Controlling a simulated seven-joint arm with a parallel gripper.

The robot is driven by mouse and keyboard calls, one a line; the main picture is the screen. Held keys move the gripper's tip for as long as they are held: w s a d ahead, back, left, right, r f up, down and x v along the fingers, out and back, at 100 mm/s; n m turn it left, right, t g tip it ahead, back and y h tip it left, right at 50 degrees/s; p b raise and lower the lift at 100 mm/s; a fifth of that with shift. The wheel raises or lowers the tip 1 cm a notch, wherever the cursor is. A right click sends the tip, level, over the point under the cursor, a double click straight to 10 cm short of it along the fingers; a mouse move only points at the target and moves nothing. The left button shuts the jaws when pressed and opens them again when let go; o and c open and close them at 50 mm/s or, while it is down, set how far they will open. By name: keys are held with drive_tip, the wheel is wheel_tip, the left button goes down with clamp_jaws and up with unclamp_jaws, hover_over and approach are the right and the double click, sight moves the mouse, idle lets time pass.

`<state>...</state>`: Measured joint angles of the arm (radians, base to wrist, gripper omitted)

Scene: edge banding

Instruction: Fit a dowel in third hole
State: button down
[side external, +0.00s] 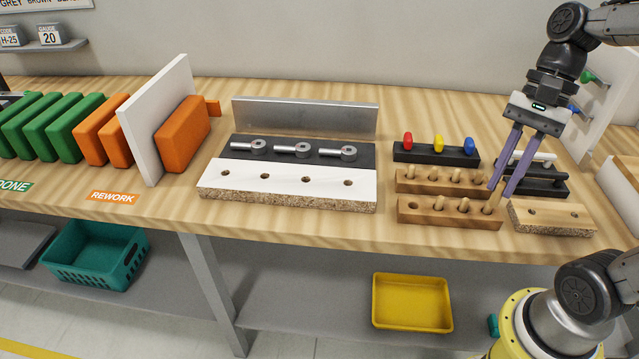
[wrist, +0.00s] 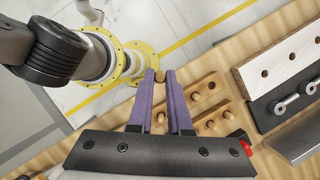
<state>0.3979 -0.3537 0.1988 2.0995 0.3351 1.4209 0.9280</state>
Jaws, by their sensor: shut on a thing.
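The white-topped chipboard panel (side external: 285,186) lies in the middle of the bench, with a row of empty dark holes along it; the third from the left (side external: 306,180) is empty. Two wooden dowel blocks stand right of it, a back one (side external: 402,186) and a front one (side external: 408,217), with light wooden dowels upright. The front block's leftmost hole looks empty. My gripper (side external: 499,193) is at the front block's right end, pointing down, shut on a dowel (wrist: 160,76) between its purple fingertips. I cannot tell whether this dowel is still seated in the block.
Behind are a rack with red, yellow and blue pegs (side external: 438,156) and black holders (side external: 545,187). Metal fittings (side external: 293,149) and an upright metal strip (side external: 305,117) stand behind the panel.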

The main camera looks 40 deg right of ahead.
drive_tip(key=w+r+m+t, duration=0.1)
drive_tip(key=w+r, duration=0.2)
drive_tip(key=w, duration=0.8)
drive_tip(key=w+r+m, duration=0.1)
drive_tip(key=w+r, duration=0.1)
drive_tip(key=w, duration=0.9)
drive_tip(key=w+a+f, duration=0.3)
drive_tip(key=w+a, duration=0.2)
drive_tip(key=w, duration=0.3)
drive_tip(key=shift+w+a+f+n+g, duration=0.15)
drive_tip(key=shift+w+a+f+n, duration=0.3)
drive_tip(key=shift+a+f, duration=1.2)
drive_tip(key=shift+w+a+f+n+g, duration=0.15)
drive_tip(key=shift+w+a+f, duration=0.6)
drive_tip(key=shift+f, duration=1.5)
drive_tip(key=shift+w+a+f+n+g, duration=0.1)
drive_tip(key=shift+w+a+f+n, duration=0.3)
drive_tip(key=shift+a+f, duration=1.3)
drive_tip(key=shift+d+f, duration=0.15)
drive_tip(key=shift+f, duration=0.7)
drive_tip(key=shift+d+f, duration=0.1)
drive_tip(key=shift+f, duration=0.7)
